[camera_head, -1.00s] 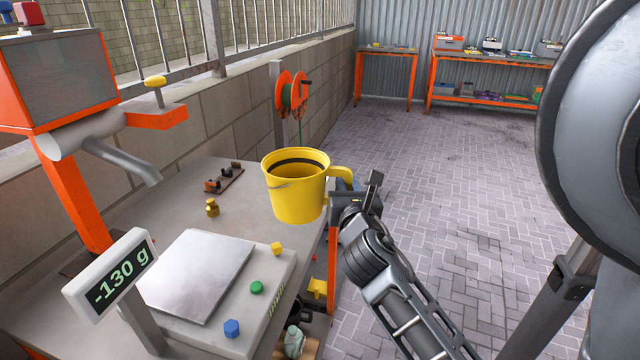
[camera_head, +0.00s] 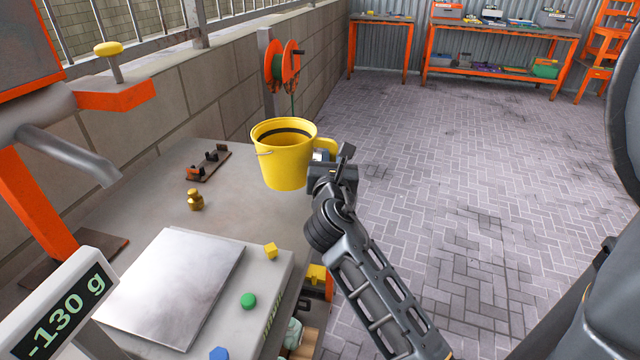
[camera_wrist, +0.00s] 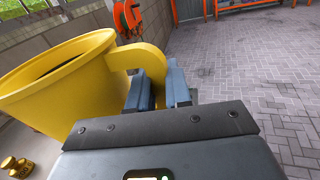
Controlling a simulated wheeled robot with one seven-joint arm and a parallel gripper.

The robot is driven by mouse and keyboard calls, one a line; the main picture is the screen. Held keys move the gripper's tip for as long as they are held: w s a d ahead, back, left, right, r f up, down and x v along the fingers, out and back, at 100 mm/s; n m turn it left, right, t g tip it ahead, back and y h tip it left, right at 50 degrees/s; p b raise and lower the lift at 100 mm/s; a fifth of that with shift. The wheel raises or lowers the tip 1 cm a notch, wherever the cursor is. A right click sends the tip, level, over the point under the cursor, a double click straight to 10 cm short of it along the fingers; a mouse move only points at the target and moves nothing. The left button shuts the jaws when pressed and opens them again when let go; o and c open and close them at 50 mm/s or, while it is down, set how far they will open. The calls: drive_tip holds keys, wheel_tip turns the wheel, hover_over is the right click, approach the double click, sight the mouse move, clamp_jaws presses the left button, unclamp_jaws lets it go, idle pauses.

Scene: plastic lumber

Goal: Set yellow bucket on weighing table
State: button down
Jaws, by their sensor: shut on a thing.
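The yellow bucket (camera_head: 284,160) is upright, over the far right part of the grey weighing table (camera_head: 240,218). I cannot tell for sure whether its base touches the table. My gripper (camera_head: 333,165) is at the bucket's right side, shut on its handle (camera_head: 325,148). In the wrist view the bucket (camera_wrist: 62,90) fills the left side, and the blue-grey fingers of my gripper (camera_wrist: 158,85) are at its handle. The scale's metal plate (camera_head: 178,285) is bare, and its display (camera_head: 62,315) reads -130 g.
A brass weight (camera_head: 195,200) and a small rack (camera_head: 204,163) stand on the table. Yellow (camera_head: 270,251), green (camera_head: 248,301) and blue (camera_head: 219,353) buttons line the scale's right side. An orange machine (camera_head: 40,205) with a spout stands at left. The paved floor at right is clear.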

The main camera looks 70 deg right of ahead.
drive_tip(key=shift+w+a+f+b, duration=0.2)
drive_tip(key=shift+w+f, duration=0.2)
drive_tip(key=shift+f, duration=0.5)
drive_tip(key=shift+w+a+f+b, duration=0.2)
drive_tip(key=shift+w+f, duration=0.15)
drive_tip(key=shift+f, duration=0.55)
drive_tip(key=shift+w+a+f+b, duration=0.2)
drive_tip(key=shift+w+f, duration=0.2)
drive_tip(key=shift+f, duration=0.5)
drive_tip(key=shift+f, duration=0.2)
drive_tip(key=c, duration=1.1)
unclamp_jaws()
drive_tip(key=shift+o, duration=0.2)
